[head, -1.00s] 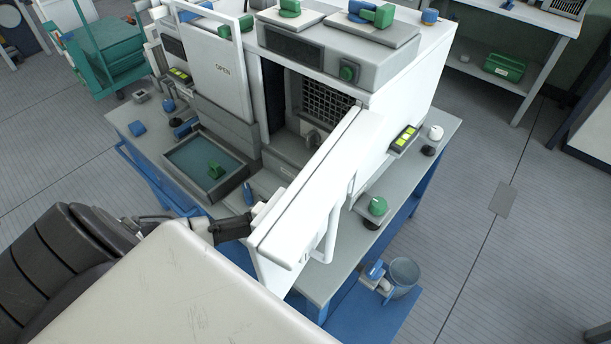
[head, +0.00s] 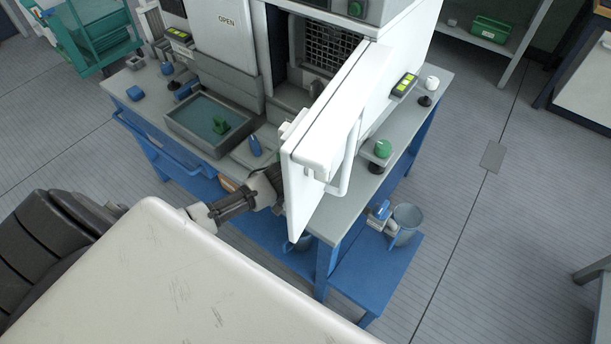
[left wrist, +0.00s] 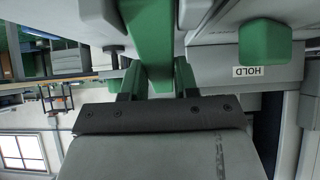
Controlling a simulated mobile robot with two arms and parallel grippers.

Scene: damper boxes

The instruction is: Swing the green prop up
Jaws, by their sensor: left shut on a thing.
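The green prop (left wrist: 152,35) shows as a green bar in the left wrist view, running from the top edge down between my fingers. My left gripper (left wrist: 158,80) is shut on it. In the head view my left gripper (head: 272,184) reaches in from the left to the near edge of the open white door (head: 304,190). That door hides its fingertips, and I cannot make out the prop there. My right gripper is in neither current view.
A grey tray (head: 176,122) with a small green piece stands on the bench left of the door. A green knob (head: 382,148) and a grey bucket (head: 407,220) are at right.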

